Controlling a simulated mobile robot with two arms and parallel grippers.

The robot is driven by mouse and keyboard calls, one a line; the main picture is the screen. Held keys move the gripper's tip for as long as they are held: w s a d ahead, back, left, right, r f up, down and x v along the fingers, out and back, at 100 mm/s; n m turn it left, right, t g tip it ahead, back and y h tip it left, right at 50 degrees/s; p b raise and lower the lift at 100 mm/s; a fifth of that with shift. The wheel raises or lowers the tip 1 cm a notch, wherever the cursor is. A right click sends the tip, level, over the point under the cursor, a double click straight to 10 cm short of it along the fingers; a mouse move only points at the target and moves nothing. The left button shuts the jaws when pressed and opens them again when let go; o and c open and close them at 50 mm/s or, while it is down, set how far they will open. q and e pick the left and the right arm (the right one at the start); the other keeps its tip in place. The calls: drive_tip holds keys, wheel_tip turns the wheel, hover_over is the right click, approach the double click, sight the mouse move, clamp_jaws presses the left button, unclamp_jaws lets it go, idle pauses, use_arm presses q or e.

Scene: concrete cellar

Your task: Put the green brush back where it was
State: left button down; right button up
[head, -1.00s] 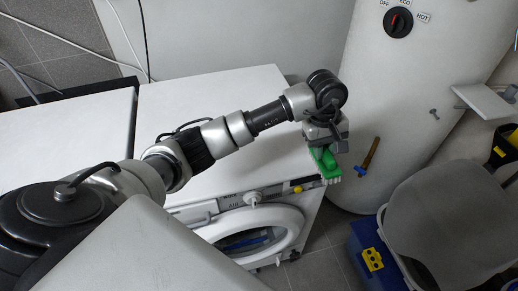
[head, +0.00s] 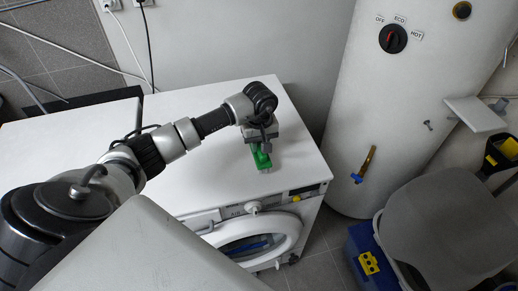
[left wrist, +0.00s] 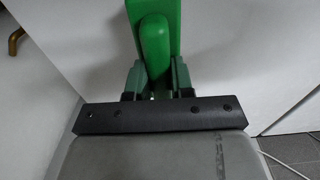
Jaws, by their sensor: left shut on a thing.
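The green brush (head: 260,157) is in my left gripper (head: 261,143), over the white top of the washing machine (head: 205,181) in the head view. Its bristles show only as a small pale patch at its lower end. In the left wrist view the green brush (left wrist: 154,45) stands between the two fingers of my left gripper (left wrist: 157,82), which are shut on it. I cannot tell whether the brush touches the top or hangs just above it. My right gripper is not in view.
A white boiler (head: 385,110) with a dial and a brass tap (head: 366,162) stands to the right. A blue toolbox (head: 365,255) and a grey chair (head: 445,230) are at the lower right. The machine top around the brush is clear.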

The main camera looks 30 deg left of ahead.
sight(259, 144)
use_arm(q)
wheel_tip(259, 144, down, 3)
drive_tip(key=shift+f+p, duration=0.1)
drive_tip(key=shift+p, duration=0.55)
drive_tip(key=shift+f, duration=0.45)
drive_tip(key=c, duration=1)
unclamp_jaws()
wheel_tip(259, 144, up, 11)
drive_tip(key=b, duration=0.3)
drive_tip(key=shift+r, duration=0.55)
